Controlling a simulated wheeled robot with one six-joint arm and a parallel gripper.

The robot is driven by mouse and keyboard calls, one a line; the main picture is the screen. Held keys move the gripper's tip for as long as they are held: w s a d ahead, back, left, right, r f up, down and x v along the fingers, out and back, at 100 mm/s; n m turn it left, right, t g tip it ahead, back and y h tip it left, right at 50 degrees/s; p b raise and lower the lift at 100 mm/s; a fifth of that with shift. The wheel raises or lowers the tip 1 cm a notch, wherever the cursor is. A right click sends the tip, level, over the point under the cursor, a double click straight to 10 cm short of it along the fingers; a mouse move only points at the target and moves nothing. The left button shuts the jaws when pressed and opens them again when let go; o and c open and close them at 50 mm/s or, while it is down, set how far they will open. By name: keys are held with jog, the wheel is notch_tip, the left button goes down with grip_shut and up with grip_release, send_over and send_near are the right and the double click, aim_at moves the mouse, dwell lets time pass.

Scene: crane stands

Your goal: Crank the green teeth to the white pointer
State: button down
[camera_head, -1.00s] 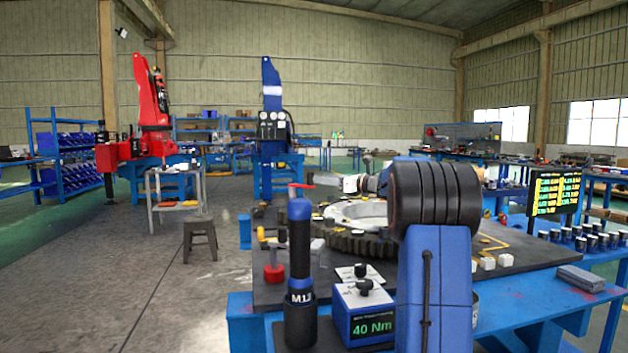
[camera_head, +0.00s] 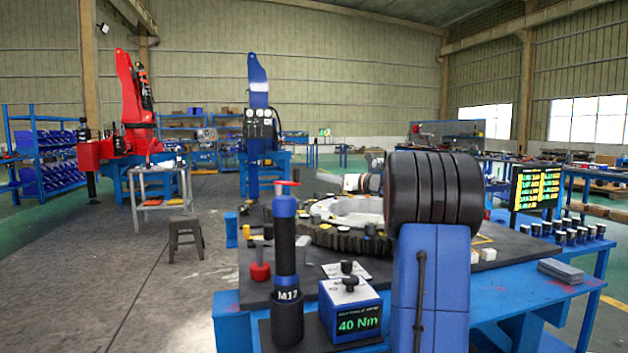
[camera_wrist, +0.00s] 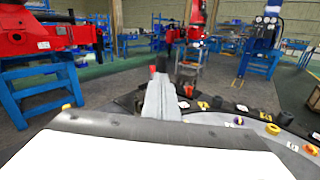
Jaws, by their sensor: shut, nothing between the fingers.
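A dark toothed ring (camera_head: 345,239) with a pale grey top (camera_head: 352,207) lies on the black top of the blue bench, partly hidden behind my arm. I cannot make out green teeth or a white pointer on it. In the wrist view the ring's pale top (camera_wrist: 255,124) curves at the right, with several dark, white and yellow pieces on it. My gripper (camera_wrist: 160,92) shows there as grey fingers, shut and empty, left of the ring. In the head view its end is small and partly hidden behind my arm. A red-based post (camera_head: 260,271) stands left of the ring.
A dark display (camera_head: 535,187) and several small dark cylinders are at the right. A stool (camera_head: 186,238) stands on open floor at the left.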

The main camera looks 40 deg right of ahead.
aim_at(298, 176)
jog(key=s+a+m+t+h, duration=0.1)
jog(key=s+a+m+h, duration=0.3)
jog(key=m, duration=0.7)
jog(key=s+a+m+h, duration=0.15)
jog(key=a+m, duration=0.35)
jog(key=m, duration=0.5)
jog(key=w+d, duration=0.3)
jog(key=w, duration=1)
jog(key=shift+w+f+h, duration=0.25)
jog(key=shift+f+h, duration=0.1)
jog(key=shift+h, duration=0.1)
jog(key=shift+d, duration=0.2)
jog(key=shift+d, duration=0.25)
jog(key=shift+w+d, duration=0.15)
jog(key=shift+d, duration=0.2)
